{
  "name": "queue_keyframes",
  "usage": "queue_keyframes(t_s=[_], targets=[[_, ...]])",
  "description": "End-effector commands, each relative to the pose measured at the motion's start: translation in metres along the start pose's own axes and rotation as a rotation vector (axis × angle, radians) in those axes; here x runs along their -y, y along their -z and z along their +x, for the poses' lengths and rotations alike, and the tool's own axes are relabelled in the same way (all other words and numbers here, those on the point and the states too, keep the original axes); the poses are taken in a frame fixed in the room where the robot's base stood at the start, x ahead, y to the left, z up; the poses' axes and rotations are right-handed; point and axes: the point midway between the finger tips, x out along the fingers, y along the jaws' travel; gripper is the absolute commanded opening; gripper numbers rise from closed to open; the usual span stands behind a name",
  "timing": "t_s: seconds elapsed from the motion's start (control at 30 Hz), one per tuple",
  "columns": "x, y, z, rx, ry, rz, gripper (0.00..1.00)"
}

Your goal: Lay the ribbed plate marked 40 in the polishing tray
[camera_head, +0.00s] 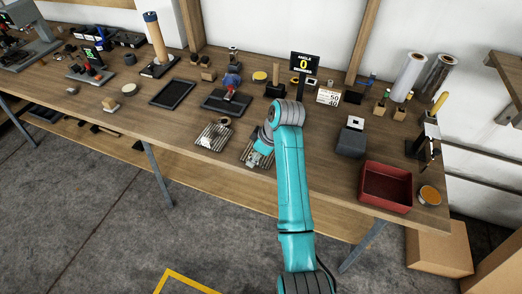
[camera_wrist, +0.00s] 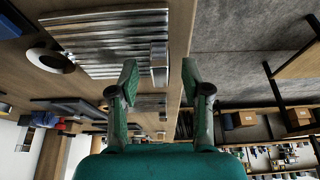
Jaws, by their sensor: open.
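In the head view, one silver ribbed plate (camera_head: 212,138) lies flat near the bench's front edge. A second ribbed plate (camera_head: 248,157) lies to its right, partly hidden by my gripper (camera_head: 262,158). No mark 40 is readable on either. The wrist view shows a ribbed plate (camera_wrist: 100,42) large at upper left, with a small block at its end. My gripper (camera_wrist: 160,78) is open, its fingers apart with nothing held between them. A flat black tray (camera_head: 172,93) lies at centre left, and a red open-topped tray (camera_head: 386,191) stands at right. Which is the polishing tray is unclear.
A card (camera_head: 328,97) reads 50 and 40, near a display (camera_head: 304,63) showing 0. A blue-and-red tool (camera_head: 231,84) stands on a dark base behind the plates. A grey block (camera_head: 351,142) is left of the red tray. Bare bench lies left of the plates.

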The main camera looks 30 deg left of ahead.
Motion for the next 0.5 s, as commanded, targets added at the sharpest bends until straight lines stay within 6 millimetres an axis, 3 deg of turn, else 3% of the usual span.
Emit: queue_keyframes(t_s=[0.33,0.37,0.5], targets=[[0.0001,0.0001,0.0091,0.000,-0.001,-0.001,0.48],[0.0000,0.0001,0.0090,0.000,-0.001,-0.001,0.43],[0.0000,0.0001,0.0089,0.000,-0.001,-0.001,0.08]])
